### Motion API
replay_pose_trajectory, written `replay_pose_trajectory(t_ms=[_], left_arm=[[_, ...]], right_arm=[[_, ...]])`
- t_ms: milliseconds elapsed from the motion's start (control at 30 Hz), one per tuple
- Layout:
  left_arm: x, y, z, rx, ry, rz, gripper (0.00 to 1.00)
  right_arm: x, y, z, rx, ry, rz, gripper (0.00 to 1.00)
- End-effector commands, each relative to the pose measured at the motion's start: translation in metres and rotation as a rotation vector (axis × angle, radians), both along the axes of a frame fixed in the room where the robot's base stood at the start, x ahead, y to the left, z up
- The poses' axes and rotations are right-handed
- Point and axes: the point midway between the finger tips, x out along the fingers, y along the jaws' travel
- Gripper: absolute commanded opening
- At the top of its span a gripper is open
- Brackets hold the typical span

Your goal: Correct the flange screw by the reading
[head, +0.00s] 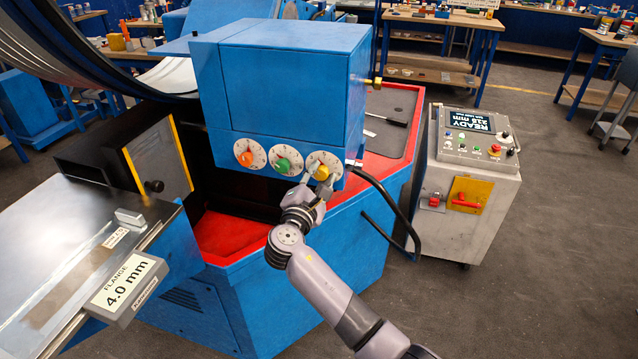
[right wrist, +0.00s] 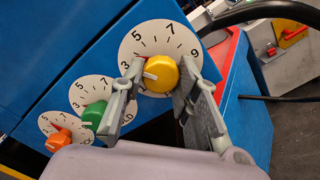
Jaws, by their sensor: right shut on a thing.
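Three white dials with knobs sit on the front of the blue machine head (head: 285,85): an orange knob (head: 246,159), a green knob (head: 283,165) and a yellow knob (head: 322,172). My right gripper (head: 317,184) is at the yellow knob. In the right wrist view its fingers (right wrist: 162,82) stand on both sides of the yellow knob (right wrist: 162,73), shut on it. The knob's pale pointer faces left, near a red mark by the dial's low numbers. A grey gauge (head: 126,287) at lower left reads "FLANGE 4.0 mm". My left gripper is not in view.
A grey control console (head: 468,180) on the right shows "READY" and a mm value, partly legible. A black cable (head: 385,200) loops just right of my gripper. A red-topped machine bed (head: 225,232) lies below the dials. Open floor is at right.

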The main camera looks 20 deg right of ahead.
Motion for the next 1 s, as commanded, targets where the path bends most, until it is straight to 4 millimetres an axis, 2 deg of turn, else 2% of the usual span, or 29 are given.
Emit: replay_pose_trajectory(t_ms=[167,667,700,1000], left_arm=[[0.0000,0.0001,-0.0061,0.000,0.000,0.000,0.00],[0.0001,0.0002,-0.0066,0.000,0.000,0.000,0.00],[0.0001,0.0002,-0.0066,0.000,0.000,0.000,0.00],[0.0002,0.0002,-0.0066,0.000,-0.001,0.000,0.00]], right_arm=[[-0.0003,0.0005,-0.0018,0.038,-0.022,0.000,0.01],[-0.0002,0.0006,-0.0012,0.049,-0.029,0.000,0.01],[-0.0002,0.0006,-0.0012,0.048,-0.028,0.000,0.32],[-0.0001,0.0004,-0.0005,0.047,-0.030,0.000,0.49]])
